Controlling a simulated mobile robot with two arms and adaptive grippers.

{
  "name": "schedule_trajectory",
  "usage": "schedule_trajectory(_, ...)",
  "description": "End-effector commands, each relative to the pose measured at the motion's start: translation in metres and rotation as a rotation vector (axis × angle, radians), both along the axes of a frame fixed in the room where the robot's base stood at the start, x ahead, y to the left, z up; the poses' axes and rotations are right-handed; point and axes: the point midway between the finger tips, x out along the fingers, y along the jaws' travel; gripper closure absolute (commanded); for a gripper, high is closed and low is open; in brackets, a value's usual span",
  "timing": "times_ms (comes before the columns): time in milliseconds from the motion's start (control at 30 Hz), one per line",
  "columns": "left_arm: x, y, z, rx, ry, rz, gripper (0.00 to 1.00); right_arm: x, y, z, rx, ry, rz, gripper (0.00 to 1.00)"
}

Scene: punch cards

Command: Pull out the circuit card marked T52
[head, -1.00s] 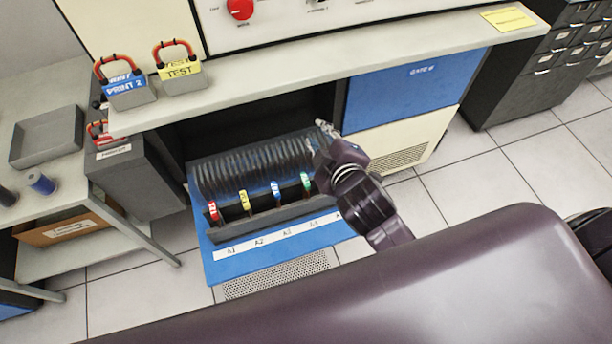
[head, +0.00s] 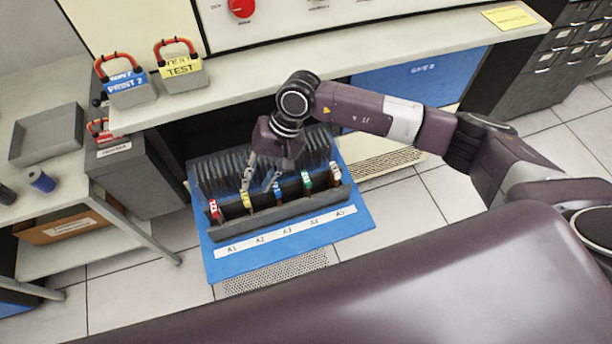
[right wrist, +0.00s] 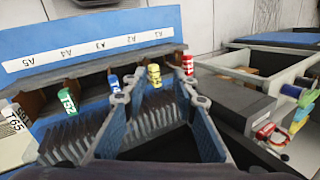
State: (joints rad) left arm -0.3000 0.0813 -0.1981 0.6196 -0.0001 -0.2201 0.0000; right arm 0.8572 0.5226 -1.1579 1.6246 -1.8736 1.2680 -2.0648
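Several circuit cards stand in a row in the pulled-out blue drawer: red (head: 215,210), yellow (head: 246,200), blue (head: 277,193), green (head: 306,181) and white-brown (head: 335,172), behind labels A1 to A5. In the right wrist view the order is reversed; the white tag (right wrist: 16,117) seems to read T65. The green tag (right wrist: 67,101) shows partly legible digits; I cannot tell which card is T52. My right gripper (head: 258,185) is open above the drawer, near the yellow and blue cards. In the right wrist view the yellow tag (right wrist: 154,75) shows between its fingertips (right wrist: 160,99).
The counter edge (head: 330,75) overhangs the drawer at the back. Padlock-shaped blocks, PRINT 2 (head: 128,90) and TEST (head: 181,76), stand on it. A grey box (head: 135,178) and a side table with a grey tray (head: 47,137) are at left. The floor in front is clear.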

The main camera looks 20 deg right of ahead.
Motion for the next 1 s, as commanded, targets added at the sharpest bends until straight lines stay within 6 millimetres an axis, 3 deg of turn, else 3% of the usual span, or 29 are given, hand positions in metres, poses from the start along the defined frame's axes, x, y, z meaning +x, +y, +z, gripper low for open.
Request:
schedule_trajectory(33,0.000,0.000,0.000,0.000,-0.001,0.000,0.60,0.012,-0.030,-0.005,-0.103,-0.034,0.044,0.74)
schedule_trajectory(100,0.000,-0.001,0.000,-0.001,-0.001,-0.001,0.60,0.023,-0.067,-0.010,-0.228,-0.063,0.100,0.74)
schedule_trajectory(200,0.001,-0.001,0.000,-0.001,-0.001,-0.002,0.60,0.034,-0.104,-0.011,-0.351,-0.082,0.153,0.74)
schedule_trajectory(300,0.001,-0.001,0.000,-0.001,-0.001,-0.002,0.60,0.039,-0.125,-0.010,-0.420,-0.087,0.181,0.74)
schedule_trajectory(567,0.001,-0.002,-0.005,-0.002,-0.002,-0.002,0.60,0.040,-0.132,-0.018,-0.443,-0.086,0.191,0.74)
schedule_trajectory(1000,0.001,-0.003,-0.027,-0.003,-0.001,-0.002,0.60,0.040,-0.131,-0.066,-0.440,-0.085,0.189,0.74)
